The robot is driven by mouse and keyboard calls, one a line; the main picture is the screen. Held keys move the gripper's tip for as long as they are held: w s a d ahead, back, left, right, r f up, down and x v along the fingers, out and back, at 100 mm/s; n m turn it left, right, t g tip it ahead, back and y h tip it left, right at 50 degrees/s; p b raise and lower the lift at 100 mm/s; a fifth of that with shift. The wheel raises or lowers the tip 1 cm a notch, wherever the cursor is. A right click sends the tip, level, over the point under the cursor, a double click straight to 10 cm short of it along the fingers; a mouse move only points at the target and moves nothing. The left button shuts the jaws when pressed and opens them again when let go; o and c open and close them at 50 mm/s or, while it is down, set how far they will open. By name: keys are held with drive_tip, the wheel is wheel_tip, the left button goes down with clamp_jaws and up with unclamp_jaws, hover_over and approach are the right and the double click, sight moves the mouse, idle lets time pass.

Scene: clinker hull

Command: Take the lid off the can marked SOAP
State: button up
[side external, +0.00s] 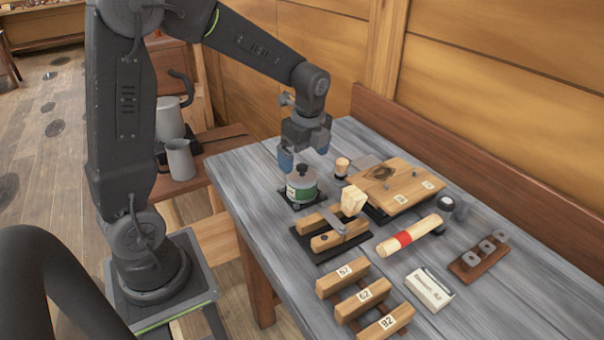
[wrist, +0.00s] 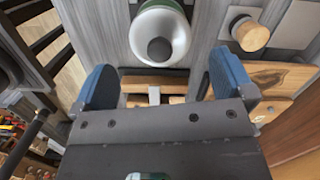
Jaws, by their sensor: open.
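A green can (side external: 301,193) with a pale label stands on a dark mat on the grey bench; its lettering is too small to read. Its pale lid (side external: 302,178) with a dark round knob is on top. In the wrist view the lid (wrist: 148,35) and its knob (wrist: 160,50) show from above at the top centre, ahead of my fingers. My gripper (side external: 303,160) is just above and beside the can, with blue fingertips. In the wrist view my gripper (wrist: 160,88) is open, its fingers wide apart with nothing between them.
A wooden block fixture (side external: 325,240) stands close in front of the can. A small wooden-topped peg (side external: 342,166) and a wooden board (side external: 395,185) are to its right. A roller with a red band (side external: 408,236) and numbered blocks (side external: 365,296) lie nearer. The bench's left side is bare.

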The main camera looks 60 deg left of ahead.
sight(302, 165)
drive_tip(key=f, duration=0.4)
drive_tip(key=shift+a, duration=0.3)
drive_tip(key=shift+c, duration=0.4)
drive_tip(key=c, duration=0.8)
drive_tip(key=shift+r, duration=0.15)
